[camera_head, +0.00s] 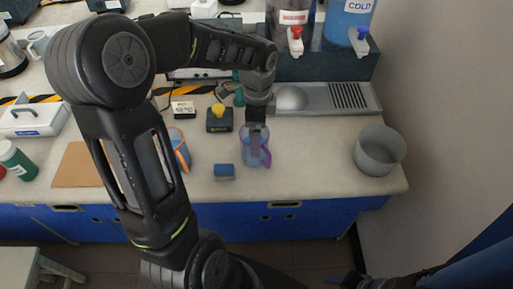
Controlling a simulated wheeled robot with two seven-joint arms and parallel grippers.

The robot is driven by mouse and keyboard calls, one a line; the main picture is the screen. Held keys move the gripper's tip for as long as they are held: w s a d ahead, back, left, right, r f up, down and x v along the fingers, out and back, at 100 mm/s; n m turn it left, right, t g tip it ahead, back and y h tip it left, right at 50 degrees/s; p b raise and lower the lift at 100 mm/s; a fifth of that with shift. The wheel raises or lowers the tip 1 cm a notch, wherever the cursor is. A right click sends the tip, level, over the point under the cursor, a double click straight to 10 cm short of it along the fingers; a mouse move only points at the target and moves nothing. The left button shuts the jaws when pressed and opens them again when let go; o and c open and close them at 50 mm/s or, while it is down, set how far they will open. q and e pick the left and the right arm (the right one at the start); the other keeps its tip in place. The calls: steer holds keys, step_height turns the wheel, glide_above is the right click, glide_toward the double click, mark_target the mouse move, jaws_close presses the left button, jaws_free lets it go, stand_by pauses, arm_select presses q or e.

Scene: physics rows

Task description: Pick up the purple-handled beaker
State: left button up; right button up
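The purple-handled beaker (249,155) stands upright on the pale counter near its front edge. It is see-through bluish, with a purple handle on its right side. My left arm reaches over from the left, and its gripper (256,136) points down at the beaker's rim. The dark fingers overlap the beaker's upper part. I cannot tell whether they are open or shut on its wall. My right arm shows only in part at the bottom right, with a dark end (352,279) low in front of the counter; its finger state is unclear.
An orange-handled beaker (182,155) is partly hidden by my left arm. A blue sponge-like block (224,172) lies in front, a dark device with a yellow knob (219,123) behind. A grey bowl (379,151) stands right. Hot and cold dispensers (349,20) stand at the back.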

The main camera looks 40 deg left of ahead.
arm_select(q)
steer(key=f+p, duration=0.1)
steer(key=f, duration=0.4)
steer(key=shift+s+f, duration=0.1)
steer(key=shift+s, duration=0.1)
steer(key=shift+c, duration=0.5)
steer(key=c, duration=1.7)
steer(key=shift+c, duration=0.2)
step_height(320, 180, up, 10)
steer(key=shift+b, duration=0.45)
